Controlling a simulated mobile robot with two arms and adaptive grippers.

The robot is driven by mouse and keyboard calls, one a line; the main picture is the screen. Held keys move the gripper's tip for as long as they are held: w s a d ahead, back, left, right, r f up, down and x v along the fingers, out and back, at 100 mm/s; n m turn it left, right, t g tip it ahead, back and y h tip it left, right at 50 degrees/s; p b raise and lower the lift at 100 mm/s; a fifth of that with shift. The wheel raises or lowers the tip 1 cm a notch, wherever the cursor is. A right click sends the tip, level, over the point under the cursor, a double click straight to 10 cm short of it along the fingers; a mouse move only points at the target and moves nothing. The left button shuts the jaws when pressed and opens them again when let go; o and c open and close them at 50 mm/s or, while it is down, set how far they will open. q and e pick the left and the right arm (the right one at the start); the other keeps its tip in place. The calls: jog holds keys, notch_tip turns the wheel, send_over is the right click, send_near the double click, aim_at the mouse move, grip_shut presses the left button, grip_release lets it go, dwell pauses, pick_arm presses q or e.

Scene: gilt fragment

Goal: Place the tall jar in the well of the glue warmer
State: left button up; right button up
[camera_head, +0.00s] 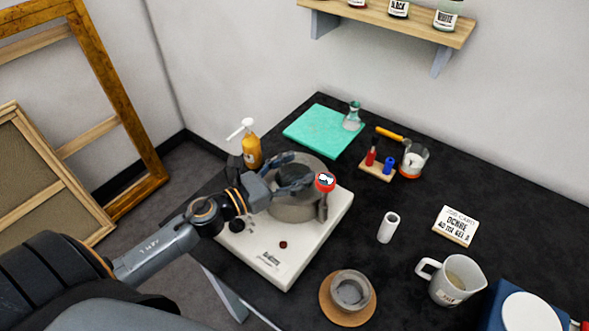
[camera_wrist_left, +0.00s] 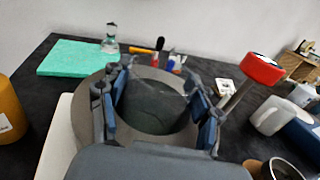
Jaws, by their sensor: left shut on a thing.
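The glue warmer is a white box (camera_head: 270,250) with a round grey metal well (camera_head: 297,208) on top; the well's wide rim (camera_wrist_left: 86,110) also shows in the left wrist view. My left gripper (camera_head: 297,174) is over the well, its two fingers shut on a see-through glass jar, the tall jar (camera_wrist_left: 152,112). The jar is faint between the fingers and appears to stand within the ring of the well. Its base is hidden, so I cannot tell whether it touches the bottom. My right gripper is not in view.
A red-headed dial thermometer (camera_head: 325,182) stands at the well's right edge, close to the fingers. An amber pump bottle (camera_head: 252,150) stands behind left. A grey bowl (camera_head: 350,290) on a cork disc, a white cylinder (camera_head: 388,227) and a mug (camera_head: 455,280) stand to the right.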

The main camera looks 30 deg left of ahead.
pick_arm(q)
jog(key=shift+f, duration=0.1)
jog(key=o, duration=1.2)
jog(key=shift+c, duration=0.2)
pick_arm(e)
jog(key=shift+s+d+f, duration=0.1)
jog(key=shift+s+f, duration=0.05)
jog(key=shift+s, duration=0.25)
pick_arm(q)
jog(key=b+v, duration=0.4)
jog(key=v, duration=0.6)
jog(key=shift+s+a, duration=0.2)
jog(key=shift+s, duration=0.15)
jog(key=shift+s+a+b, duration=0.25)
jog(key=shift+s+b, duration=0.05)
jog(key=shift+s, duration=0.25)
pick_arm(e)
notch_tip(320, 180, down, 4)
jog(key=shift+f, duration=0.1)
